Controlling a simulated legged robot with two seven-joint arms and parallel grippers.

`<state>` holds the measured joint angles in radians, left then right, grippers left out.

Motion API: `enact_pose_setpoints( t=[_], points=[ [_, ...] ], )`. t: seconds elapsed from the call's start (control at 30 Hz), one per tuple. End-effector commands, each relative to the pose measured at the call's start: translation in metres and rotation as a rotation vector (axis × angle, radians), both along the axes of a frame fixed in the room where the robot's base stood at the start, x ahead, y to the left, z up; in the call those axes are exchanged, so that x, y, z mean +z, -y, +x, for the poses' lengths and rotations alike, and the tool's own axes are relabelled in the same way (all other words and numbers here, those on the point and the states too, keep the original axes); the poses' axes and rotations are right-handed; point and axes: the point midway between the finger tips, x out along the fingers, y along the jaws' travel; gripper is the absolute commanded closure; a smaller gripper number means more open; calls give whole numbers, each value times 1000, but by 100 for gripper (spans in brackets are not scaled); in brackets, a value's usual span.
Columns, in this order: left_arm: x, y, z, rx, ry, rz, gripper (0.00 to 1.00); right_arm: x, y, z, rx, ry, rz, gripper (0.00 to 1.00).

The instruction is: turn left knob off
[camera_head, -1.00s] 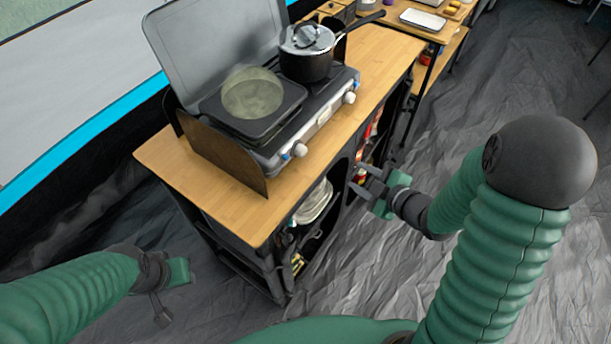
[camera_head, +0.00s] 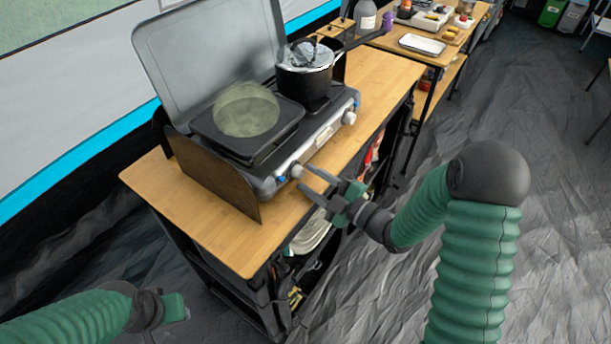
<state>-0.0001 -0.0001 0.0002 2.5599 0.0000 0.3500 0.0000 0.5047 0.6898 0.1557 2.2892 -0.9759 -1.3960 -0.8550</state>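The camping stove (camera_head: 318,140) stands on the wooden counter with its grey lid up. The left knob (camera_head: 297,171), white with a blue part beside it, is on the stove's front panel at the near end. The right knob (camera_head: 349,118) is farther along the same panel. My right gripper (camera_head: 304,180) is open, its two fingers pointing at the left knob from the front right. The fingertips are very close to the knob; I cannot tell whether they touch it. My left gripper (camera_head: 172,318) is low at the left, away from the counter; its fingers are mostly out of frame.
A translucent greenish dome (camera_head: 246,110) sits on the near burner's dark pan. A lidded black pot (camera_head: 304,72) stands on the far burner. A brown side panel (camera_head: 215,178) flanks the stove. The wooden counter (camera_head: 190,225) is bare at its near end.

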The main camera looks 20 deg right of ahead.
Motion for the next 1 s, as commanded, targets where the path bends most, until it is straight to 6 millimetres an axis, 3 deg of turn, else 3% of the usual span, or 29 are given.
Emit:
enact_pose_setpoints(
  t=[0.13, 0.43, 0.73, 1.0],
  points=[
    [0, 0, 0, 0, 0, 0, 64, 0, -10, 14, 1, 0, 0, 60],
    [0, 0, 0, 0, 0, 0, 64, 0, -11, 17, -1, 0, 1, 61],
    [0, 0, 0, 0, 0, 0, 64, 0, -10, 17, -2, -2, 0, 100],
    [1, 0, 0, 0, 0, 0, 64, 0, -10, 17, -1, -10, 9, 100]
  ],
)
